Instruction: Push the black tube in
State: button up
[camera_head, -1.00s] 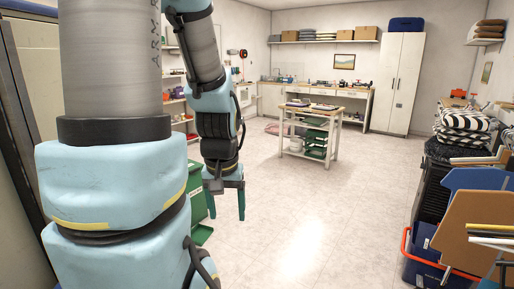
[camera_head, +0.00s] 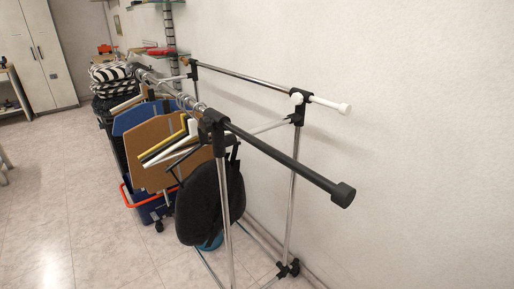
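A black tube (camera_head: 282,155) sticks out from the near end of a metal clothes rack, pointing to the right and towards me. It ends in a wider black cap (camera_head: 342,194). Its other end enters a black joint (camera_head: 214,120) at the top of a chrome upright. A parallel white tube (camera_head: 328,103) sticks out a shorter way from the rack's rear rail, next to the wall. My gripper is outside the current view.
Hangers (camera_head: 168,143), a brown board (camera_head: 150,162) and a round black bag (camera_head: 208,205) hang on the rack. A blue crate with an orange rim (camera_head: 150,208) stands below. A white wall (camera_head: 430,130) lies close on the right. The tiled floor (camera_head: 60,215) at left is clear.

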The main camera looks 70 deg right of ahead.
aim_at(343, 194)
jog(key=z, duration=1.45)
jog(key=k+l+z, duration=0.15)
jog(key=k+z, duration=0.15)
jog(key=k+l+z, duration=0.3)
jog(key=i+j, duration=0.3)
